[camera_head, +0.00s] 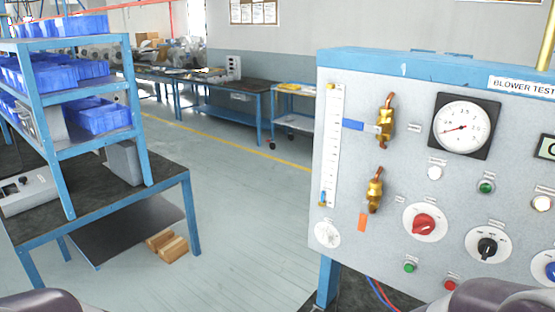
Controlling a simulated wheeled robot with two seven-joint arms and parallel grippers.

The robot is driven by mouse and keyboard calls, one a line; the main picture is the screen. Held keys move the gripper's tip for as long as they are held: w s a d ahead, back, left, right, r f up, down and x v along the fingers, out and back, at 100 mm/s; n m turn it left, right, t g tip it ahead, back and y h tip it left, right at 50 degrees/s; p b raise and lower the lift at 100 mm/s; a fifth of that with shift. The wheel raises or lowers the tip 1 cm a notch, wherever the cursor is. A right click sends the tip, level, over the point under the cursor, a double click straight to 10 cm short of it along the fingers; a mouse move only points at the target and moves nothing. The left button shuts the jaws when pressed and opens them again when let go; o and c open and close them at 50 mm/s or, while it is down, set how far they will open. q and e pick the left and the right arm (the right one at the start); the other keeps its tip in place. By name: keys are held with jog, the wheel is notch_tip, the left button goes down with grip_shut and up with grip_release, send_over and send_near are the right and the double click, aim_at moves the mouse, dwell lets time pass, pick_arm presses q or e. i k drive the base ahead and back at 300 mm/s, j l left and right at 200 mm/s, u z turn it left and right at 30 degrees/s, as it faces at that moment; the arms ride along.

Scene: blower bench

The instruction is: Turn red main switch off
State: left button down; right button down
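The red main switch (424,224) is a red rotary knob on a round white plate, low on the grey panel (350,265) at the right. The knob looks turned at a slant; its markings are too small to read. Parts of my arms show at the bottom left and bottom right edges. Neither of my grippers is in view, and nothing touches the switch.
A black rotary knob (487,248) is right of the switch, with green (410,267) and red (450,285) buttons below. Brass valves (375,190) and a gauge (464,127) are above. A blue shelf rack (140,130) stands left; the floor between is clear.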

aim_at(423, 224)
jog(key=z, duration=1.5)
